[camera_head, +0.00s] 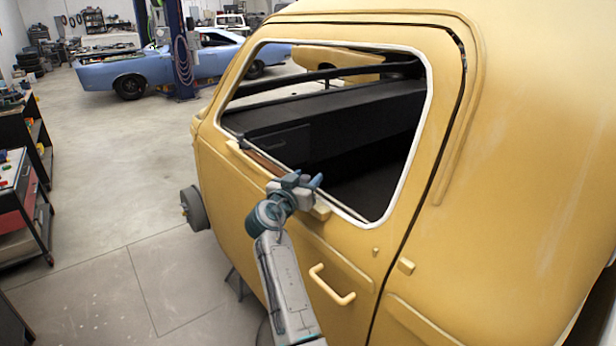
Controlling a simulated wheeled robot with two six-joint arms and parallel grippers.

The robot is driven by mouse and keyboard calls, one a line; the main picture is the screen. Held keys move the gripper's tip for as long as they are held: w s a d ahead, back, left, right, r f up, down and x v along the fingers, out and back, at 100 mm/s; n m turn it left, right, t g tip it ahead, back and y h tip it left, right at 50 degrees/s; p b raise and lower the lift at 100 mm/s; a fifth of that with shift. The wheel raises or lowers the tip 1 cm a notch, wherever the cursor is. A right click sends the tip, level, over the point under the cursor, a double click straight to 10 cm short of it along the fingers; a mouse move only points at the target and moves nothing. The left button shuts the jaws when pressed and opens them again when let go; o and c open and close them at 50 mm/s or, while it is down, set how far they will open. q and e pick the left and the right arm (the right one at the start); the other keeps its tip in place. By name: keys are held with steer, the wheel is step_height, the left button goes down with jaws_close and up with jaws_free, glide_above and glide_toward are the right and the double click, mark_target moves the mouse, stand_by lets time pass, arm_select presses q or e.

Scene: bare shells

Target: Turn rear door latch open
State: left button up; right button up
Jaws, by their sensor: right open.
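A yellow vehicle shell (540,150) fills the right side, with a closed-looking door (235,185) around an open, white-edged window. A yellow pull handle (332,287) sits low on the door. A small yellow block (405,265) is just behind the door's rear seam, and a small knob (376,251) is just ahead of it. I cannot tell which of these is the latch. My right gripper (305,181) is open at the lower window edge, above the pull handle and apart from it. It appears empty. My left gripper is out of view.
A brown strip and yellow ledge (240,155) run along the window sill. A grey wheel hub (194,208) stands at the shell's left. A shelf (25,200) stands at far left; a blue car (130,70) is behind. The concrete floor (120,170) between is clear.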

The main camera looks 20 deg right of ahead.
steer(key=shift+a, duration=0.1)
steer(key=shift+c, duration=1.2)
steer(key=shift+s, duration=0.1)
steer(key=c, duration=0.7)
steer(key=shift+n+t+y+b, duration=0.3)
steer(key=shift+n+t+y, duration=0.3)
steer(key=shift+t+y, duration=0.15)
steer(key=shift+n+t+y, duration=0.45)
steer(key=shift+n+y, duration=0.25)
steer(key=shift+y, duration=0.15)
steer(key=n+t+y, duration=0.1)
steer(key=y, duration=0.1)
steer(key=n+y, duration=0.2)
steer(key=shift+r+t, duration=0.15)
steer(key=shift+t, duration=0.25)
arm_select(q)
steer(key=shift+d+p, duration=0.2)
steer(key=shift+p, duration=0.1)
arm_select(e)
steer(key=shift+n+t+y, duration=0.3)
steer(key=shift+n+y, duration=1.4)
steer(key=shift+y, duration=1.4)
